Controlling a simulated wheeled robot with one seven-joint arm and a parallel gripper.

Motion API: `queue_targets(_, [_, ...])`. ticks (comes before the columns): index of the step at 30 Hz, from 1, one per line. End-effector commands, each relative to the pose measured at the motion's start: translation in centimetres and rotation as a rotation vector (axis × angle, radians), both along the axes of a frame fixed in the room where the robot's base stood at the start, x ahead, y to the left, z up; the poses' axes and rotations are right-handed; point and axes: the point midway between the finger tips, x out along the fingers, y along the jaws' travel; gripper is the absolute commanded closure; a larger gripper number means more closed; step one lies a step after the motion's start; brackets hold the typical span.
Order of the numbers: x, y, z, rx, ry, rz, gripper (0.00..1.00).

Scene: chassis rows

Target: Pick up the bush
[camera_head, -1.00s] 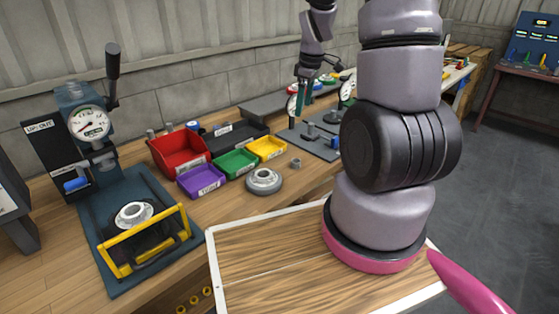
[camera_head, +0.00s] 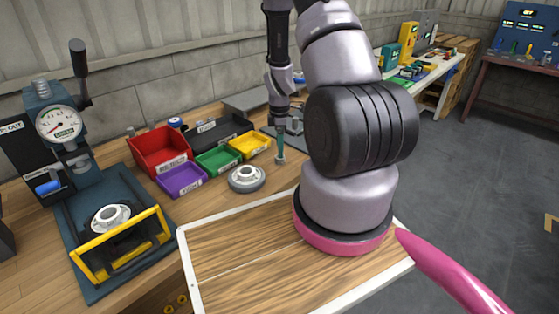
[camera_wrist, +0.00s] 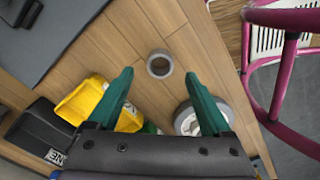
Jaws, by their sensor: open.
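The bush is a small grey ring (camera_wrist: 160,74), standing on the wooden bench with its hole facing up. In the wrist view it lies beyond and between the two green fingertips of my gripper (camera_wrist: 158,82), which are spread wide with nothing between them. In the head view my gripper (camera_head: 280,146) points down over the bench, and the bush (camera_head: 280,160) shows only as a small bit at the fingertips. I cannot tell the exact height of the tips above it.
A round grey flanged part (camera_head: 246,179) sits close to the bush. Yellow (camera_head: 249,145), green (camera_head: 219,161), purple (camera_head: 181,180) and red (camera_head: 159,150) bins stand to the left. A grey plate (camera_wrist: 45,30) lies nearby. A yellow-handled press fixture (camera_head: 122,246) is further left.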

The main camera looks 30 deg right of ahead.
Motion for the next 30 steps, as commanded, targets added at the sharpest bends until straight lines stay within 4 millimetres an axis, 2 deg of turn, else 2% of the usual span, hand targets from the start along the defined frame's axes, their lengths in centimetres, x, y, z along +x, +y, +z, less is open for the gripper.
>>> queue_targets(6, [-0.1,0.0,-3.4,0.000,0.003,-0.001,0.17])
queue_targets(10, [0.0,0.0,-4.2,-0.001,0.000,-0.001,0.17])
queue_targets(16, [0.0,0.0,-4.2,0.000,0.000,-0.001,0.17])
queue_targets(17, [0.0,0.0,-4.2,0.000,0.000,-0.001,0.24])
queue_targets(21, [0.0,0.0,-4.2,0.000,0.000,-0.001,0.78])
queue_targets(23, [0.0,0.0,-4.2,0.000,0.000,-0.001,1.00])
queue_targets(30, [0.0,0.0,-4.2,0.000,0.000,-0.001,1.00])
